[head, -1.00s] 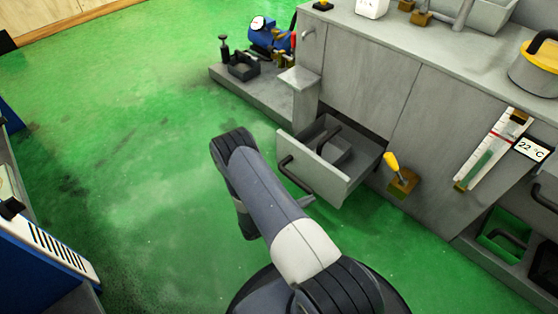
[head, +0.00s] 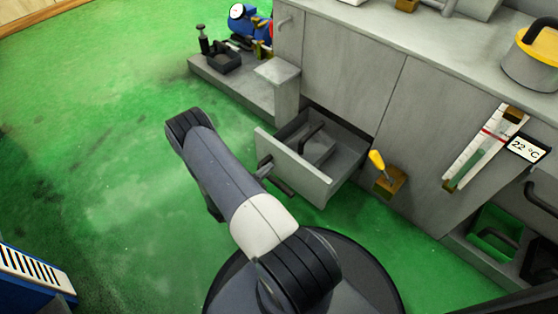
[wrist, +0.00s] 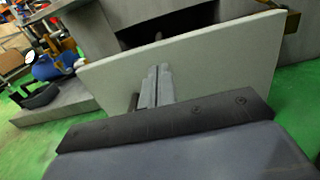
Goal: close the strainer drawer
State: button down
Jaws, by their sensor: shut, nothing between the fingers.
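The strainer drawer (head: 305,172) is pulled out low in the grey cabinet. Its pale front panel (wrist: 215,62) spans the wrist view, with a dark gap behind its top edge. A dark handle (head: 281,186) is on the panel's outer face, and a grey strainer box with a dark grip (head: 312,137) sits inside. My gripper (head: 268,162) is shut and empty in front of the panel's outer face, by the handle. In the wrist view its fingers (wrist: 160,72) point at the panel; I cannot tell whether they touch it. My arm hides part of the gripper.
A yellow-handled lever (head: 377,160) stands close to the drawer's right side. A grey ledge (head: 235,85) with a blue device (head: 250,28) is to the left. A thermometer board (head: 487,147) hangs farther right. Green floor (head: 110,130) is clear at left.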

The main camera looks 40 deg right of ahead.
aim_at(285, 154)
jog(key=shift+w+d+b, duration=0.15)
jog(key=shift+d+b, duration=0.25)
jog(key=shift+d, duration=1.2)
jog(key=shift+w+d+b, duration=0.1)
jog(key=shift+d+b, duration=0.25)
jog(key=shift+d, duration=1.2)
